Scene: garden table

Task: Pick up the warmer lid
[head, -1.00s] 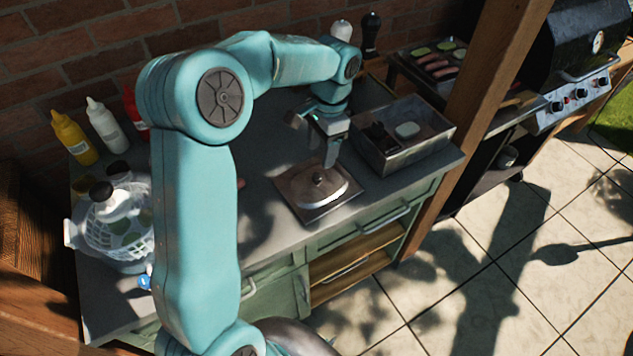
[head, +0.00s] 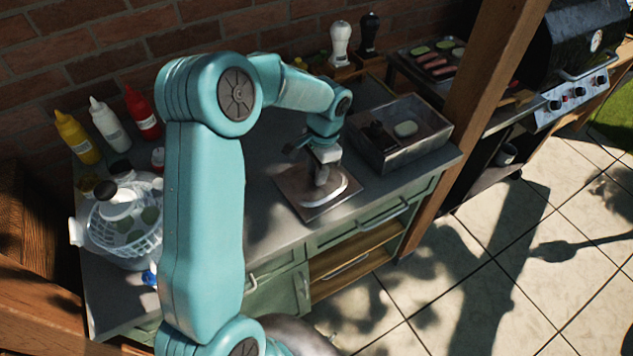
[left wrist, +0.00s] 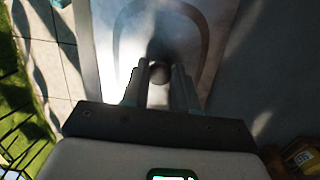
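The warmer lid (head: 293,187) is a square metal plate with a pale raised ring and a central knob. It lies on the grey counter near the front edge. My left gripper (head: 320,184) points down over its middle and hides the knob in the head view. In the left wrist view the lid (left wrist: 112,40) fills the upper middle, and the dark round knob (left wrist: 160,73) shows between the tips of my left gripper (left wrist: 160,80). The two fingers stand apart, one on each side of the knob; whether they touch it is unclear. My right gripper is out of view.
An open metal bin (head: 383,163) with a pale block inside stands right of the lid. Two shakers stand behind. Sauce bottles (head: 110,124) and a white basket (head: 125,225) are at the left. A wooden post (head: 492,85) rises right of the counter.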

